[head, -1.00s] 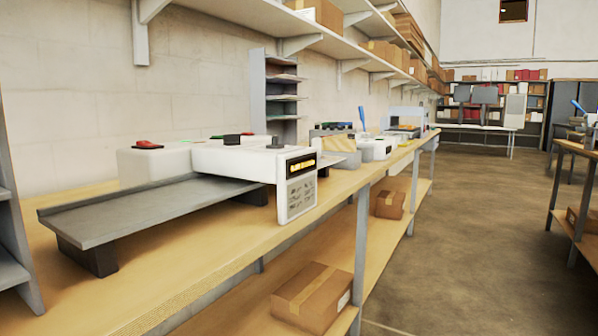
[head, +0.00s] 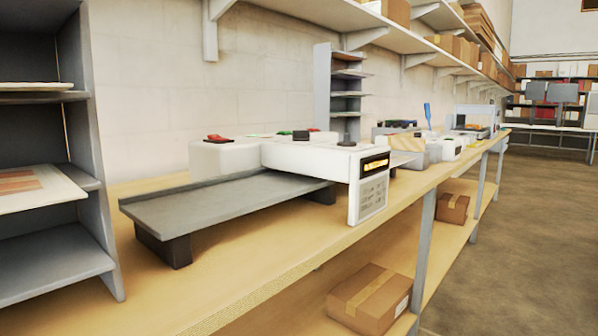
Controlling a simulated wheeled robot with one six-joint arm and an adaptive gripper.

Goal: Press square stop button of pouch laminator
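The laminator (head: 310,157) is a white machine on the wooden bench, with a long grey feed tray (head: 225,215) in front of it. Its top carries a red rocker switch (head: 217,139), a small green part (head: 284,133), a black block (head: 300,135) and a dark round knob (head: 346,140). A lit amber display (head: 376,164) is on its end panel, above a vent grille. I cannot tell from here which part is the square stop button. My gripper is not in view.
A grey shelf unit (head: 105,215) with sheets stands at the left. The bench (head: 255,280) is bare in front of the tray. Smaller devices (head: 425,148) stand farther along it. Cardboard boxes (head: 368,297) lie on the lower shelf. Open floor (head: 520,250) is at the right.

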